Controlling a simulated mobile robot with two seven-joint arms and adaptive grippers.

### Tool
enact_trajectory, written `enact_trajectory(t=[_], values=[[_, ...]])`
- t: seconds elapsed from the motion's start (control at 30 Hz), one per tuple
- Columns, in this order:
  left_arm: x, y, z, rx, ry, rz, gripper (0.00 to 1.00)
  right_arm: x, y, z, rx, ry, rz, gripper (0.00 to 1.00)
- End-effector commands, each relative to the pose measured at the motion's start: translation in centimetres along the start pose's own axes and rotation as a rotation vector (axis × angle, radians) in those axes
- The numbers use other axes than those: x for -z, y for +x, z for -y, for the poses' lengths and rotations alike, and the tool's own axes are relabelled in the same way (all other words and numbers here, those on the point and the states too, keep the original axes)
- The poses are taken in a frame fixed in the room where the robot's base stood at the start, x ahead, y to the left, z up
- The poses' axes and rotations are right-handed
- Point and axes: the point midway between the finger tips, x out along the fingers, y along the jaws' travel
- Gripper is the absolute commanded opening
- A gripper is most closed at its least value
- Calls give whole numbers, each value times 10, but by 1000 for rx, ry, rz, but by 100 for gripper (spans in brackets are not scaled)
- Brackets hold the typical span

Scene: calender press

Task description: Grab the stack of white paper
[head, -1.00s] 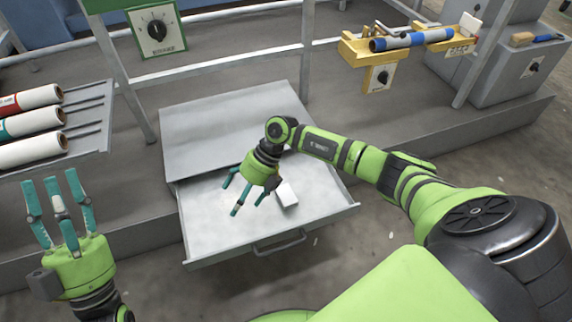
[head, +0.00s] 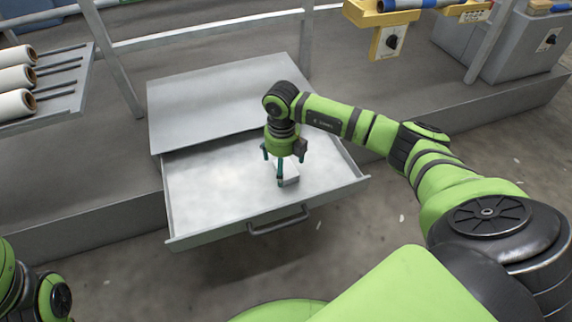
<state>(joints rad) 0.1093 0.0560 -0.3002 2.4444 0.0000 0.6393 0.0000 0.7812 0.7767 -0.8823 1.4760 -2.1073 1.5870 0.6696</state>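The small white paper stack (head: 291,175) lies in the open metal drawer (head: 205,208), toward its right side. My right gripper (head: 282,172) points down over the stack, with its teal fingers spread around or just in front of it. The fingers hide part of the stack, and I cannot tell whether they touch it. My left arm shows only in part at the lower left corner, and its fingers are out of view.
The drawer's front has a dark handle (head: 278,222). A grey cover plate (head: 225,100) lies behind the drawer. White rolls (head: 17,78) sit on a rack at the left. A yellow bracket (head: 388,42) stands at the back right. The drawer's left half is empty.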

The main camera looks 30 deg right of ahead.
Motion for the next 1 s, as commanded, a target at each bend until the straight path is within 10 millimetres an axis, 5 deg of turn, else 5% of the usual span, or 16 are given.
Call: enact_trajectory(t=[0.3, 0.47, 1.0], values=[[1, 3, 0, -4, 2, -10, 46, 0, 6, 0, -1, -1, 1, 95], [1, 3, 0, -4, 2, -10, 46, 0, 6, 0, -1, -1, 1, 44], [2, 8, 0, -3, 1, -16, 46, 0, -3, 0, -1, 0, 1, 43]])
